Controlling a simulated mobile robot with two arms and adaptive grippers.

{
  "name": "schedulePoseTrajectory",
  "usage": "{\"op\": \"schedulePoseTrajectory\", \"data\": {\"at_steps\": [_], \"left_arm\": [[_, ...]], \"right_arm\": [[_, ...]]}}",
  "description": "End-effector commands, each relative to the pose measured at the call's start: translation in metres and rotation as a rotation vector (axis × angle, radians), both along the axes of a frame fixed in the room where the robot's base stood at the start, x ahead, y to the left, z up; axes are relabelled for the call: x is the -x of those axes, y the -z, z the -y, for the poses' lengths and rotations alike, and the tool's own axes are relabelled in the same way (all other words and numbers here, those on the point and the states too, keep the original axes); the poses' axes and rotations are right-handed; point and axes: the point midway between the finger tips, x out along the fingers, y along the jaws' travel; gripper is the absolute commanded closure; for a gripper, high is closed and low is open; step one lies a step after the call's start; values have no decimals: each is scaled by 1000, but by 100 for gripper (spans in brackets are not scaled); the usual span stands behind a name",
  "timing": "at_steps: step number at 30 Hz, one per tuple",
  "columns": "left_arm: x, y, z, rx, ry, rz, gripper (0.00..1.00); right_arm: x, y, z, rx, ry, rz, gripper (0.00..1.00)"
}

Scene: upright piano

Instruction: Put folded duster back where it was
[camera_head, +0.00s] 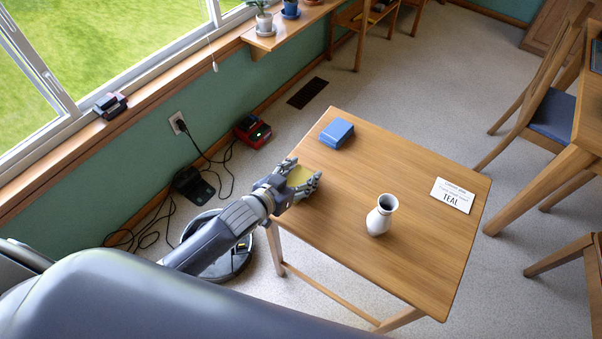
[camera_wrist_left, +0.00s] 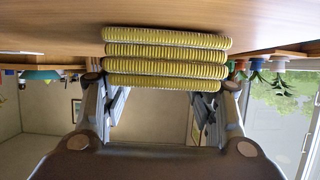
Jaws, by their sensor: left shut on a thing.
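The folded duster (camera_head: 299,175) is yellow and lies at the left edge of the wooden table (camera_head: 400,161), partly hidden by my left gripper (camera_head: 304,176). In the left wrist view the duster (camera_wrist_left: 166,60) shows as a stack of ribbed yellow folds between the two fingers of my left gripper (camera_wrist_left: 163,88). My left gripper is shut on it. The wrist picture is upside down, with the tabletop (camera_wrist_left: 60,25) along its top. The duster is close to the tabletop; I cannot tell whether it touches. My right gripper is not in view.
On the table are a blue box (camera_head: 337,133), a white vase (camera_head: 381,214) and a white card reading "TEAL" (camera_head: 453,195). The table's middle is clear. A round robot vacuum (camera_head: 222,262) and cables (camera_head: 150,226) lie on the floor at left. A chair (camera_head: 545,105) stands at right.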

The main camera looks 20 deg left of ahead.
Motion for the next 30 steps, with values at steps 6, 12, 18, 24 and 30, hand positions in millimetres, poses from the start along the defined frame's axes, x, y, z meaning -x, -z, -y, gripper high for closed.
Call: {"op": "schedulePoseTrajectory", "data": {"at_steps": [6, 12, 18, 24, 30], "left_arm": [[0, 1, 0, 0, 0, 1, 65], [0, 2, 0, 0, 0, 1, 25], [0, 2, 0, 0, 0, 1, 25], [1, -2, 0, -1, 0, 1, 25], [24, -11, -8, 0, 1, 0, 25]], "right_arm": [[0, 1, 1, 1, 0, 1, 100], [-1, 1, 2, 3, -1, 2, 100], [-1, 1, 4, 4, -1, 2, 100], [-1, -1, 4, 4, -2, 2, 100], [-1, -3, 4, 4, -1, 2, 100]]}}
